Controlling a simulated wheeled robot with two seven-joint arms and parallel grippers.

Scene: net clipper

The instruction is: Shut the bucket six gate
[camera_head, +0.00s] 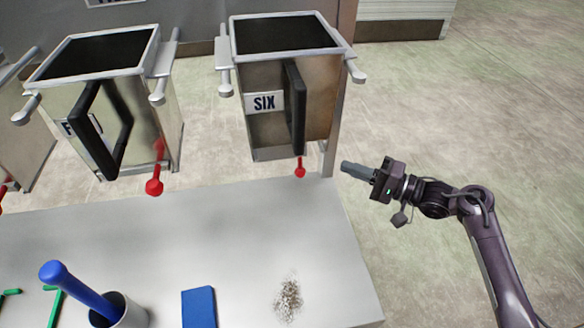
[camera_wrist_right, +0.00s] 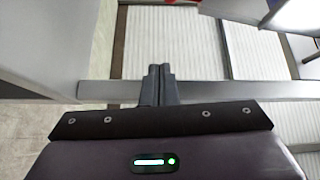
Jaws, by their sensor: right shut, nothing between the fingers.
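The bucket six (camera_head: 262,110) is a metal box with a dark open top and a white label reading SIX. A black handle-like frame (camera_head: 295,108) stands out from its front. A red-tipped lever (camera_head: 300,170) hangs below it, above the table's far edge. I cannot tell the gate's position, as the bucket's underside is hidden. My right gripper (camera_head: 358,170) is shut and empty, to the right of the red lever and apart from it, pointing left. Its closed fingers (camera_wrist_right: 158,84) also show in the right wrist view. My left gripper is not in view.
A neighbouring bucket (camera_head: 120,120) with its own red lever (camera_head: 154,186) hangs to the left. The pale table (camera_head: 230,235) holds a blue block (camera_head: 199,307), a cup with a blue-handled tool (camera_head: 80,290) and a patch of brown specks (camera_head: 288,298). Open floor lies right.

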